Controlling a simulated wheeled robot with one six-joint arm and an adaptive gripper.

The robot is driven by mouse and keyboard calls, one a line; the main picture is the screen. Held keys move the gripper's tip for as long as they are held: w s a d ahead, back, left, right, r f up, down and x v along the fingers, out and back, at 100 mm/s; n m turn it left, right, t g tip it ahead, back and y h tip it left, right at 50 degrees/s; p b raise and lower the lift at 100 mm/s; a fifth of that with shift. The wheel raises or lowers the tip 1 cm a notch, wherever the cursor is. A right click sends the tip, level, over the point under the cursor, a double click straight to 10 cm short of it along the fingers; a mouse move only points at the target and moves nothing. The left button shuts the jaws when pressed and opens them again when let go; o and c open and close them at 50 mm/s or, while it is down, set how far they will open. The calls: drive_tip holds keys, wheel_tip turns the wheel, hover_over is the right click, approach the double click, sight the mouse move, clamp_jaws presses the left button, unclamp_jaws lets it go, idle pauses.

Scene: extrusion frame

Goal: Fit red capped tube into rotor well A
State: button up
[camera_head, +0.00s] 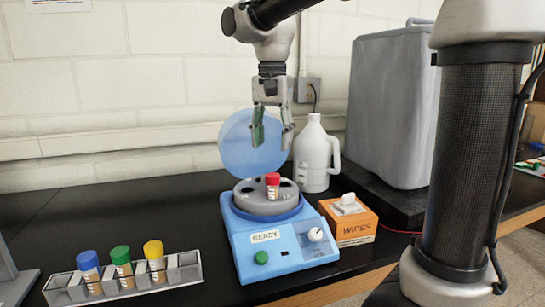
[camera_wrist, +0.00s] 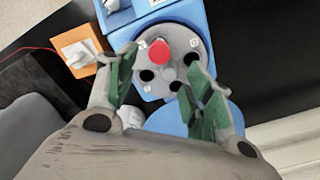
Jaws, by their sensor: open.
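The red capped tube (camera_head: 272,190) stands upright in a well of the grey rotor (camera_head: 256,207) of the blue centrifuge (camera_head: 285,258). Its red cap (camera_wrist: 160,51) sticks up above the rotor in the wrist view, at the far side of the rotor (camera_wrist: 171,92) there. Several dark wells around it look empty. The small well labels are too blurred to read surely. My gripper (camera_head: 272,141) hangs open and empty above the tube, pointing down, with a clear gap to the cap. Its green finger pads (camera_wrist: 158,80) are spread apart in the wrist view.
A rack (camera_head: 124,285) with blue, green and yellow capped tubes stands at front left. The round blue lid (camera_head: 245,150) stands raised behind the rotor. A white jug (camera_head: 313,155), a wipes box (camera_head: 350,222) and a grey bin (camera_head: 390,110) stand to the right.

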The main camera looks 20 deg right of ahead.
drive_tip(key=s+d+f+n+t, duration=0.2)
drive_tip(key=s+d+f+n, duration=0.2)
drive_tip(key=s+d, duration=0.3)
drive_tip(key=s+d+f+n+t, duration=0.2)
drive_tip(key=s+d+f+n, duration=0.1)
drive_tip(key=s+d, duration=0.5)
drive_tip(key=s+f, duration=0.1)
drive_tip(key=s, duration=0.2)
drive_tip(key=shift+s+f+n, duration=0.35)
drive_tip(key=shift+s+n, duration=0.05)
